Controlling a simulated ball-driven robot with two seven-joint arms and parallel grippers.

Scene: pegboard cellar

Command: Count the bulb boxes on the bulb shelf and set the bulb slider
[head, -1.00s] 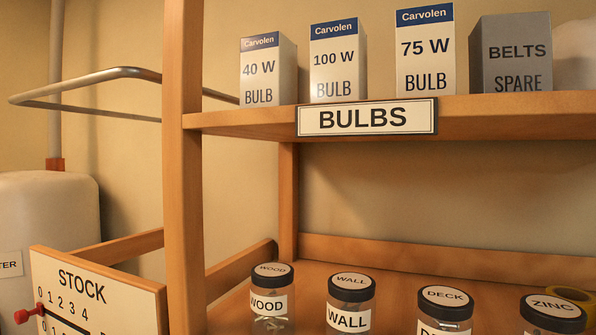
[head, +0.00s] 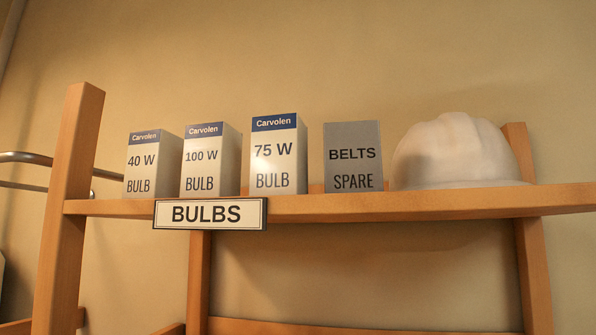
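On the wooden bulb shelf (head: 400,205) stand three white boxes with blue Carvolen bands, upright in a row: a 40 W bulb box (head: 143,175), a 100 W bulb box (head: 200,172) and a 75 W bulb box (head: 274,165). A BULBS sign (head: 209,214) is fixed to the shelf's front edge below them. The stock board with its slider is out of view now. Neither gripper is in view.
A grey box marked BELTS SPARE (head: 353,168) stands right of the bulb boxes. A white hard hat (head: 455,155) sits beside it at the right. A wooden post (head: 70,200) rises at the shelf's left end, with a metal rail (head: 30,158) beyond it.

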